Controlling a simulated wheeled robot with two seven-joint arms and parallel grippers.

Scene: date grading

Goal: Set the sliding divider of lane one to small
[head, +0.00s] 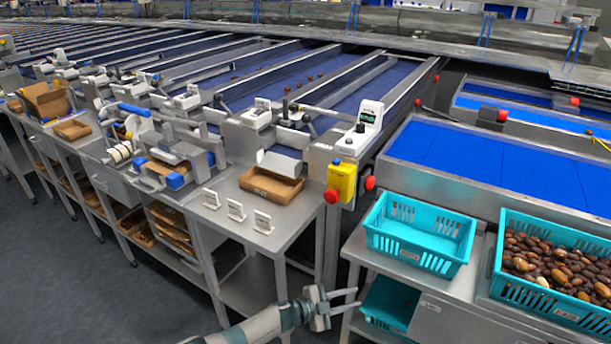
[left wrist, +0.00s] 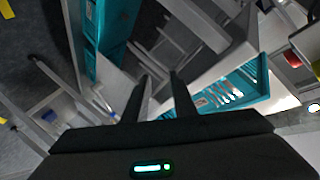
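My left gripper (head: 346,300) is low at the bottom of the head view, beside the front of the steel grading table and left of the teal crates. Its two fingers are apart with nothing between them; they also show apart in the left wrist view (left wrist: 160,95). The nearest sorting lane (head: 372,82) has a blue belt with a few dates on it. At its front end stand upright parts with black knobs (head: 306,118), well above and away from my gripper. Which part is the divider, and its setting, I cannot tell. My right gripper is out of view.
A cardboard tray (head: 271,187) sits below the lane outlet, near several small white label stands (head: 236,210). A yellow box with a red button (head: 342,181) is on the lane's post. An empty teal crate (head: 417,232) and one full of dates (head: 545,300) stand right.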

